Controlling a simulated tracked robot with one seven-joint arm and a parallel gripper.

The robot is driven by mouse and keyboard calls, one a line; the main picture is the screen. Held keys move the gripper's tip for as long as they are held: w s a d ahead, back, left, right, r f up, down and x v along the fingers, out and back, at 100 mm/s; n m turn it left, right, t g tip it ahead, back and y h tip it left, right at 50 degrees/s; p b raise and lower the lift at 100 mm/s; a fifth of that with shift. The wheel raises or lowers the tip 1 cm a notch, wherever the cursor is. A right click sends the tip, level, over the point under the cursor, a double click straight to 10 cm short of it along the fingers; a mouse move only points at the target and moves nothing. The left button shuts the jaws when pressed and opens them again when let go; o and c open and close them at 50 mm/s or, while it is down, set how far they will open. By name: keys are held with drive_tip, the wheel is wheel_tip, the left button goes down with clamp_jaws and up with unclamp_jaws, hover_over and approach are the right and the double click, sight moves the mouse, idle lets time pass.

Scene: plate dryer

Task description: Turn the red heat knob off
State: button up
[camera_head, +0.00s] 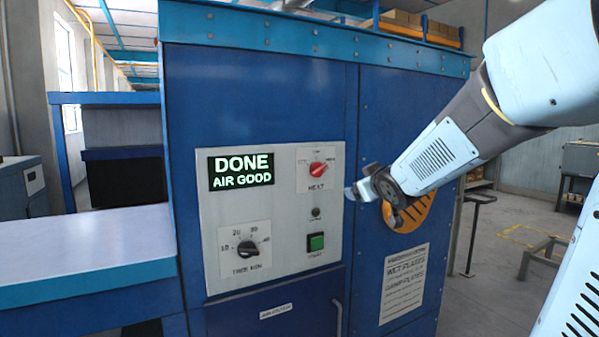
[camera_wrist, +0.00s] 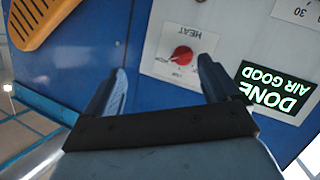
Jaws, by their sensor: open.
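The red heat knob (camera_head: 317,169) sits on a white plate at the upper right of the control panel (camera_head: 222,285). Its pointer appears to face right and slightly up in the head view. The knob also shows in the wrist view (camera_wrist: 183,55), upside down, beyond and between the fingers. My gripper (camera_head: 352,193) is just right of the knob in the head view, apart from it. In the wrist view my gripper (camera_wrist: 160,82) has its two fingers spread wide with nothing between them.
A lit display (camera_head: 240,168) reads "DONE AIR GOOD". A black dial (camera_head: 248,249) and a green button (camera_head: 316,242) are lower on the panel. An orange slotted disc (camera_head: 410,215) is on the cabinet behind my gripper. A flat table (camera_head: 85,245) adjoins at left.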

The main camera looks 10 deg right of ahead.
sight(321, 170)
drive_tip(key=w+a+n+y, duration=0.1)
drive_tip(key=w+a+y, duration=0.1)
drive_tip(key=w, duration=0.4)
drive_tip(key=w+a+n+t+y, duration=0.1)
drive_tip(key=w+a+n+y, duration=0.1)
drive_tip(key=w, duration=0.5)
drive_tip(key=w+a+n+t+y, duration=0.1)
drive_tip(key=w+a+n+y, duration=0.1)
drive_tip(key=w, duration=0.5)
drive_tip(key=shift+w+a, duration=0.15)
drive_tip(key=shift+w, duration=0.1)
drive_tip(key=shift+c, duration=0.3)
drive_tip(key=c, duration=1)
